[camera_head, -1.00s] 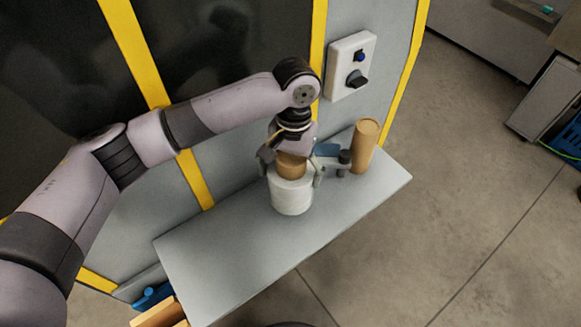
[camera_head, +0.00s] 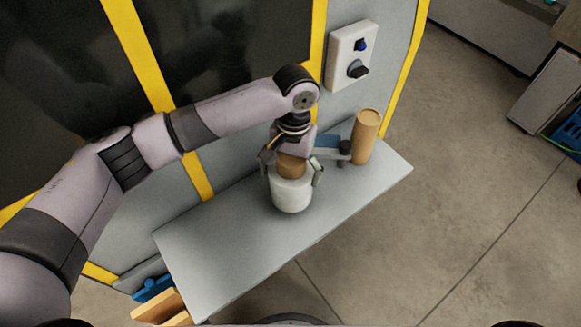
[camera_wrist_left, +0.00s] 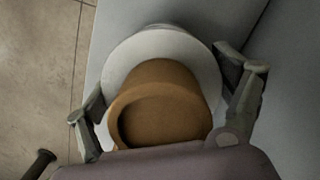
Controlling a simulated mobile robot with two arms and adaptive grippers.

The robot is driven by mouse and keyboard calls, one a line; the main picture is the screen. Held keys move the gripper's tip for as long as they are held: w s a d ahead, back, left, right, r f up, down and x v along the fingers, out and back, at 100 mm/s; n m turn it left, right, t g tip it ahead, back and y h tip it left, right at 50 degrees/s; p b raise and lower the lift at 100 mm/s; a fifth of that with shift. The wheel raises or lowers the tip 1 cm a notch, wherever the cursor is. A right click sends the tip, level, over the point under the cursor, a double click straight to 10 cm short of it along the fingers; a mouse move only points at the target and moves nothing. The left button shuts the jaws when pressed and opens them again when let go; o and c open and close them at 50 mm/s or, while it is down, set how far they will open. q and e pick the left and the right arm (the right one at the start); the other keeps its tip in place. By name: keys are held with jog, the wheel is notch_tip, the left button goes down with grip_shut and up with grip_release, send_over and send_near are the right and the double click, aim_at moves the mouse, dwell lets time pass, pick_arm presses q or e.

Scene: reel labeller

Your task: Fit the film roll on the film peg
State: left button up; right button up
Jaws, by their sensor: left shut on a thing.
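The film roll (camera_head: 291,196) is a white cylinder with a brown core (camera_head: 291,166) rising from its top. It stands upright at the shelf, and I cannot tell whether its base touches. My left gripper (camera_head: 293,178) comes from above and is shut on the roll, one finger on each side. In the left wrist view the white roll (camera_wrist_left: 150,42) and its hollow brown core (camera_wrist_left: 165,90) lie between the fingers (camera_wrist_left: 165,105). I cannot clearly make out the film peg. My right gripper is out of view.
The grey shelf (camera_head: 230,250) is clear at its left and front. A tall brown tube (camera_head: 366,138) stands right of the roll, beside a blue part with a dark knob (camera_head: 345,147). A white switch box (camera_head: 350,58) is on the wall. Brown and blue pieces (camera_head: 160,305) lie below the shelf's left end.

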pick_arm(q)
jog(key=shift+f, duration=0.9)
jog(key=o, duration=1.6)
jog(key=shift+o, duration=0.6)
jog(key=shift+f, duration=0.15)
jog(key=r, duration=0.4)
jog(key=w+r, duration=0.1)
jog(key=r, duration=0.7)
jog(key=shift+w+d+r, duration=0.1)
jog(key=shift+w+d, duration=0.05)
jog(key=shift+d, duration=0.1)
